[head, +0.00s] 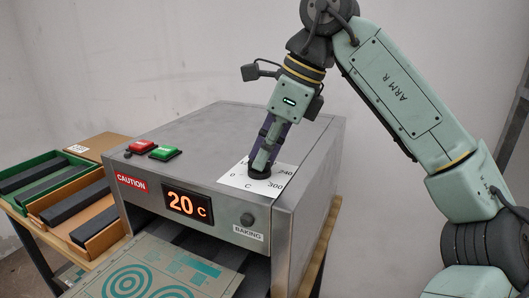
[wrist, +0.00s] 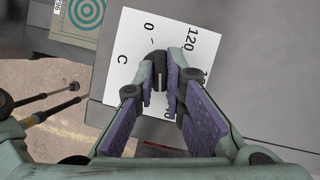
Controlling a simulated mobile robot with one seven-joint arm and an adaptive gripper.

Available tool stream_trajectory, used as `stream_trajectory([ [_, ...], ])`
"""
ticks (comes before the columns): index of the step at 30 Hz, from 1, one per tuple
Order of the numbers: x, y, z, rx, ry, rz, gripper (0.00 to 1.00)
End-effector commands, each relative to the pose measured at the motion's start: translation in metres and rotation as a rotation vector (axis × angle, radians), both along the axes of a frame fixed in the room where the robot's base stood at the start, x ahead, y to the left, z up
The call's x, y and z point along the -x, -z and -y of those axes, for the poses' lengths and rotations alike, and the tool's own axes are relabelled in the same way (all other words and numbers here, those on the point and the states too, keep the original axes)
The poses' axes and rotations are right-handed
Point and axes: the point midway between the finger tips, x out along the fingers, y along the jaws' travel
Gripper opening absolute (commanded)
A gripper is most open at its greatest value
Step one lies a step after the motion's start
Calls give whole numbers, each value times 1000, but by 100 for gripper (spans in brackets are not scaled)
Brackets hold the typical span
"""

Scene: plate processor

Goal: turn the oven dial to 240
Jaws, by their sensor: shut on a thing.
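The black oven dial (head: 258,175) stands on a white scale card (head: 235,182) on top of the grey oven. My gripper (head: 262,162) points down at the dial from above. In the wrist view my gripper (wrist: 160,72) has its purple-padded fingers shut on the sides of the dial (wrist: 158,74). Other numbers are partly hidden by the fingers. The oven display (head: 187,205) on the front reads 20 C.
Red (head: 141,146) and green (head: 165,153) buttons sit on the oven top, left of the dial. A plate with teal circles (head: 150,272) lies in front of the oven. Green (head: 42,180) and brown (head: 75,215) trays with dark bars stand at left. The rest of the oven top is clear.

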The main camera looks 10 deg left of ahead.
Motion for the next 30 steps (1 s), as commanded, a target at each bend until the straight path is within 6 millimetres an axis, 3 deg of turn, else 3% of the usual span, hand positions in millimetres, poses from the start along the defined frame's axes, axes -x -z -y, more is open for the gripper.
stream_trajectory([
  [12,0,3,-2,6,-228,-6,0],
  [30,0,4,-2,8,-272,-7,0],
])
